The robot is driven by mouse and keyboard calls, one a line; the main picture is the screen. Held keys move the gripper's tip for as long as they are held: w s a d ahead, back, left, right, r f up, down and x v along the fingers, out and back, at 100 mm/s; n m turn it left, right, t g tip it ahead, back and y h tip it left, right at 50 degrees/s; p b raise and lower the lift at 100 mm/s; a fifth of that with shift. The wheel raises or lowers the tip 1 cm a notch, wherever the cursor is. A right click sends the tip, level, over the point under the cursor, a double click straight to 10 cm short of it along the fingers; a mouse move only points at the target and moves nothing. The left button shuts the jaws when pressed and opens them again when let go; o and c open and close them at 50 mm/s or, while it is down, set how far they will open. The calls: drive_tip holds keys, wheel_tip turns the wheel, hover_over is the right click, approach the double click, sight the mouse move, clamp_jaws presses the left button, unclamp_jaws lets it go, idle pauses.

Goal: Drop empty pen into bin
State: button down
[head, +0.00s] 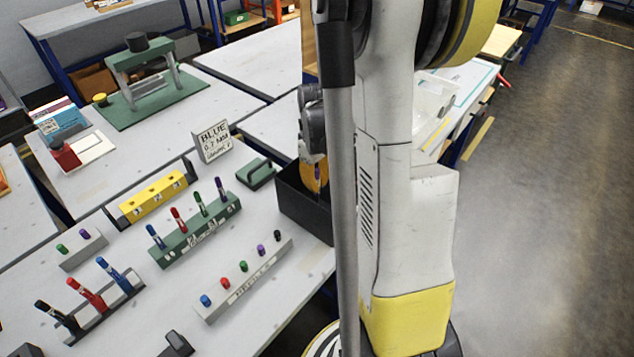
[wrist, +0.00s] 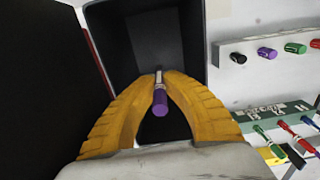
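My gripper (wrist: 160,78) has yellow fingers closed on a pen with a purple end (wrist: 160,102). The pen sits between the fingertips, over the open mouth of a black bin (wrist: 200,40) in the wrist view. In the head view, my gripper (head: 314,176) is at the black bin (head: 308,215), at the right side of the bench, and hides part of it. My own arm covers the bin's right side. The pen is mostly hidden there.
A green rack (head: 197,232) holds several upright pens. A pale rack with several coloured caps (head: 243,281) stands in front of it. A yellow block (head: 152,197), a green block (head: 256,173) and a BLUE sign (head: 212,142) stand left of the bin. A dark panel (wrist: 45,90) lies close on the wrist view's left.

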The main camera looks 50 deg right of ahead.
drive_tip(key=c, duration=1.5)
unclamp_jaws()
